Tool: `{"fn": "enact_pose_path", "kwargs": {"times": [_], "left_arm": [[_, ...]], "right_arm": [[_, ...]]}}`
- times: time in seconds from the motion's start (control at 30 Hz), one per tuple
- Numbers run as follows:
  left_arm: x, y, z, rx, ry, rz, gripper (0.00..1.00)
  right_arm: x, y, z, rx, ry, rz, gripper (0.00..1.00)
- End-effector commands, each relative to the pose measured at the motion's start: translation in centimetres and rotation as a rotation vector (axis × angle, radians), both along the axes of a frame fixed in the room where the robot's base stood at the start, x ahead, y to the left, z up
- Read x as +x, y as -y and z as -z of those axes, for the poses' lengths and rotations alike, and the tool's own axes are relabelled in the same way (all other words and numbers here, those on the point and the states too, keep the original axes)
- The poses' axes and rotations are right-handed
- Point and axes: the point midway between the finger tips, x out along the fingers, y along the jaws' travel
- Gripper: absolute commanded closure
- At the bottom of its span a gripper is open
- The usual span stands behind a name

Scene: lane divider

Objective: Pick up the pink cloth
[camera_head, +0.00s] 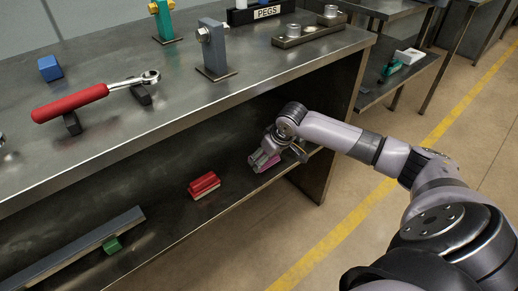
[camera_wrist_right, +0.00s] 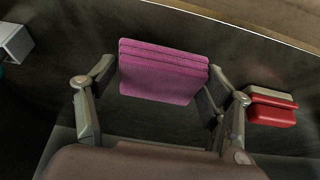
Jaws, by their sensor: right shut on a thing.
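The pink cloth (camera_wrist_right: 160,80) is a folded, layered pad between the fingers of my right gripper (camera_wrist_right: 158,92) in the right wrist view. The fingers close on its two sides. In the head view my right gripper (camera_head: 277,153) reaches into the lower shelf of the workbench. Only a small part of the pink cloth (camera_head: 266,163) shows there beneath the fingers. I cannot tell whether the cloth touches the shelf. My left gripper is not in view.
A red and white brush-like block (camera_head: 204,185) lies on the lower shelf (camera_head: 165,205) left of my right gripper. A long grey bar (camera_head: 70,250) lies farther left. The bench top (camera_head: 190,95) overhangs the shelf, and a side panel (camera_head: 325,160) stands close to the right.

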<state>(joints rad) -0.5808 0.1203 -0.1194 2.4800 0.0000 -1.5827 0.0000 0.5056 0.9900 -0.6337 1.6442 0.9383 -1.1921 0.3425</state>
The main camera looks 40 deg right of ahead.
Motion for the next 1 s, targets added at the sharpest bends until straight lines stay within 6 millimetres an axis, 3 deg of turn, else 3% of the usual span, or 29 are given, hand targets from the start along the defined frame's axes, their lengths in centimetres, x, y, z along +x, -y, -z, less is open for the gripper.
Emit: {"fn": "enact_pose_path", "kwargs": {"times": [0.13,0.3,0.5,0.7,1.0], "left_arm": [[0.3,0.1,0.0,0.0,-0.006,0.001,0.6],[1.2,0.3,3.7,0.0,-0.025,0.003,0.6],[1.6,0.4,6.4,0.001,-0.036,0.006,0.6],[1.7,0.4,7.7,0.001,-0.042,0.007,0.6],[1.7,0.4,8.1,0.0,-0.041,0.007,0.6]], "right_arm": [[-4.2,0.4,-0.2,-0.005,-0.007,-0.003,0.53],[-8.4,0.7,-0.2,-0.004,-0.007,-0.003,0.53],[-11.5,1.0,-0.1,-0.003,-0.004,-0.002,0.53],[-13.0,1.0,-0.1,0.0,0.0,-0.001,0.53],[-13.3,1.0,0.0,0.001,0.002,0.001,0.53]]}}
